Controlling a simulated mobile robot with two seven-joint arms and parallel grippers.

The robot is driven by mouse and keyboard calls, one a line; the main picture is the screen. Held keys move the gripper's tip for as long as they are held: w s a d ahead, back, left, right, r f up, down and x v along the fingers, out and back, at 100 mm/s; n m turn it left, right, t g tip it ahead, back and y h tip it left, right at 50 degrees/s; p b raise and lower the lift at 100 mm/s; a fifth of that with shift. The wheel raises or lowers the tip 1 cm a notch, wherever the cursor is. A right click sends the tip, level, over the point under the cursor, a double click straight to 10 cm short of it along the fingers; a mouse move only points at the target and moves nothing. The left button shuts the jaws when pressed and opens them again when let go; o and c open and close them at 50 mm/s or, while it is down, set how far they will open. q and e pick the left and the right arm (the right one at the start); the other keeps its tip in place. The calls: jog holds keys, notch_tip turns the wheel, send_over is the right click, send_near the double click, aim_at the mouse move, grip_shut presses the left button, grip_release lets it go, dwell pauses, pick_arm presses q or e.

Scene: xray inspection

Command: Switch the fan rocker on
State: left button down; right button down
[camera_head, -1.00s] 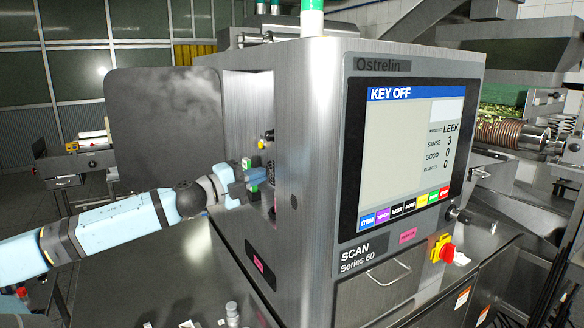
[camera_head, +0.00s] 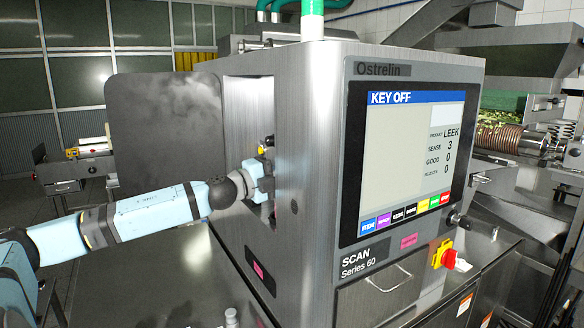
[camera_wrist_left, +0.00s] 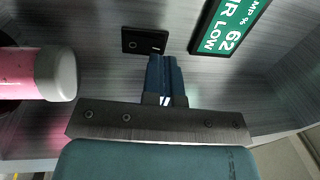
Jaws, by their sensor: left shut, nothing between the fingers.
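A small black rocker switch (camera_wrist_left: 145,41) sits on the brushed metal panel in the left wrist view. I take it to be the fan rocker; no label naming it is readable. My left gripper (camera_wrist_left: 164,62) is shut and empty. Its blue fingers point at the panel just below and to the right of the rocker, and I cannot tell whether they touch anything. In the head view the left gripper (camera_head: 266,178) is inside the side recess of the scanner cabinet, and the rocker is hidden there. My right gripper is not in view.
A green display (camera_wrist_left: 229,24) reading LOW and 62 is right of the rocker. The cabinet screen (camera_head: 410,155) reads KEY OFF. An open door (camera_head: 165,130) stands left of the recess.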

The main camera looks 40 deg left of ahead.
pick_arm(q)
jog(key=shift+p+x, duration=0.85)
jog(key=shift+x, duration=0.35)
jog(key=shift+r, duration=0.1)
jog(key=shift+w+p, duration=0.2)
jog(key=shift+p, duration=0.2)
